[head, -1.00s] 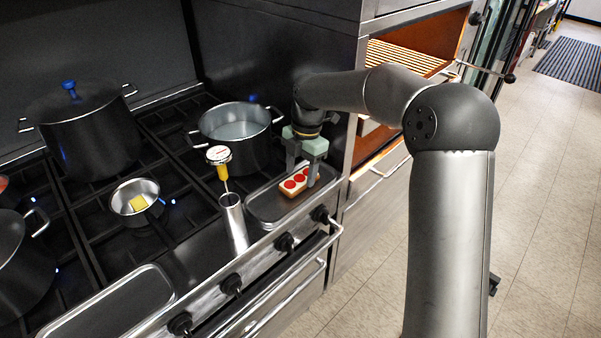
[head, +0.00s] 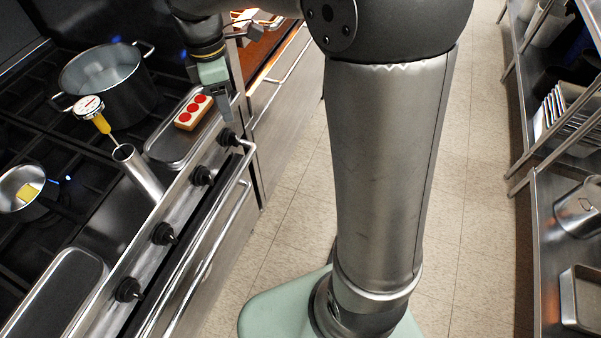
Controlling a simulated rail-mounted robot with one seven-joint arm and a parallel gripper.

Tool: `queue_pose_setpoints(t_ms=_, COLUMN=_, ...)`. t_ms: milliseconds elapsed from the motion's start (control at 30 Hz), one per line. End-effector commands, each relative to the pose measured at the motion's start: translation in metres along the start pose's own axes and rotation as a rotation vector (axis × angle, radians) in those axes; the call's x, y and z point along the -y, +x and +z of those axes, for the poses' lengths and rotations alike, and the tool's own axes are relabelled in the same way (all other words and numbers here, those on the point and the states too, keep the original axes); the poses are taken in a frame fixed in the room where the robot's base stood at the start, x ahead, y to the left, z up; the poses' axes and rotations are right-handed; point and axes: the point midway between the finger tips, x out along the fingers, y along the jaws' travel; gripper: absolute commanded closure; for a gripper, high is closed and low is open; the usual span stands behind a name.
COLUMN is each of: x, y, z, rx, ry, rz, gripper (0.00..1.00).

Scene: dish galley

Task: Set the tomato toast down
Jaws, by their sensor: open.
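The tomato toast (head: 194,112), a pale slab with red tomato slices on top, lies on the dark metal tray (head: 163,150) at the right front of the stove. My gripper (head: 222,108) is open and empty, above and to the right of the toast, near the tray's right end. It is apart from the toast. One of its fingers is partly hidden by the other.
A large pot (head: 108,84) stands behind the tray. A small pan (head: 24,190) holds a yellow piece. Shelves (head: 545,170) with dishes stand at the right, across a clear floor.

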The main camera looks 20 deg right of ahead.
Motion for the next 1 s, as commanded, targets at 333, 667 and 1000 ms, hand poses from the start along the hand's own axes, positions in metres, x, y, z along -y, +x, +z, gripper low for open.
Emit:
queue_pose_setpoints(t_ms=333, x=0.167, y=0.053, z=0.093, rx=-0.063, ry=1.230, rz=0.045, gripper=0.44)
queue_pose_setpoints(t_ms=667, x=0.197, y=0.071, z=0.102, rx=-0.098, ry=1.467, rz=0.025, gripper=0.44)
queue_pose_setpoints(t_ms=1000, x=0.196, y=0.071, z=0.102, rx=-0.096, ry=1.463, rz=0.025, gripper=0.44)
